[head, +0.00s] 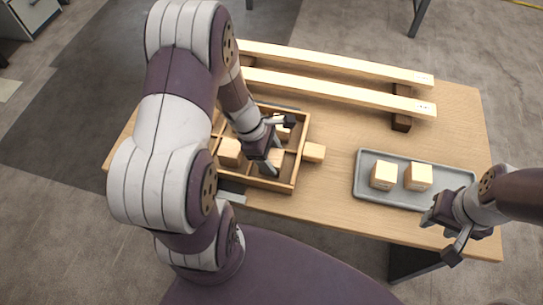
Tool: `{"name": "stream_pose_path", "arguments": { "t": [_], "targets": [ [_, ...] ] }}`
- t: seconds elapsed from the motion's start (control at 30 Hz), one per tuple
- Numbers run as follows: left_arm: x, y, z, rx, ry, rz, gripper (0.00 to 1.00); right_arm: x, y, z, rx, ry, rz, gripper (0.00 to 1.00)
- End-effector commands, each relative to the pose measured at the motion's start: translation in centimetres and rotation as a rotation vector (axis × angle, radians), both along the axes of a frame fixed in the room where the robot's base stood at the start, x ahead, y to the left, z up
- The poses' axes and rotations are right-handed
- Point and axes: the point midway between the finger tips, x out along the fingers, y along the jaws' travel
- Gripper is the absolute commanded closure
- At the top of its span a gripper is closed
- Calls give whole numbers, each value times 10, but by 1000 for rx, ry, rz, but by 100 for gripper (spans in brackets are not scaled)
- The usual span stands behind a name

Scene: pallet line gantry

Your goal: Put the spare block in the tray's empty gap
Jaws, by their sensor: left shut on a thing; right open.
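A wooden divided tray (298,165) sits left of centre on the table, partly hidden behind my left arm. A pale block (230,152) sits in its left part, and another (283,131) shows partly at its back right. My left gripper (279,147) is over the tray's right part, shut on a block (275,157) mostly hidden by the fingers. I cannot tell whether that block touches the tray floor. Two pale blocks (383,175) (418,177) stand in a grey tray (400,198) at the right. My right gripper (447,228) is open and empty by the grey tray's front right corner.
A small wooden piece (314,152) juts from the wooden tray's right wall; I cannot tell if it is a handle. Two long pale beams (330,91) lie across the table's back on a dark support (401,121). Bare tabletop (335,185) lies between the trays.

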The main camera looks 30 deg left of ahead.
Motion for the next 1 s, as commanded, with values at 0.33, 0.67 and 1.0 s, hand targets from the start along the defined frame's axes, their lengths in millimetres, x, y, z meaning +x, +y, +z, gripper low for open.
{"name": "stream_pose_path", "arguments": {
  "t": [0.33,0.67,1.0],
  "targets": [
    [0,0,-2,0,0,0,12,0,0,-1,0,0,0,57],
    [0,0,6,0,0,0,12,0,0,4,0,0,0,57],
    [-6,32,83,2,-3,2,12,0,0,30,0,-1,0,57]
  ]
}}
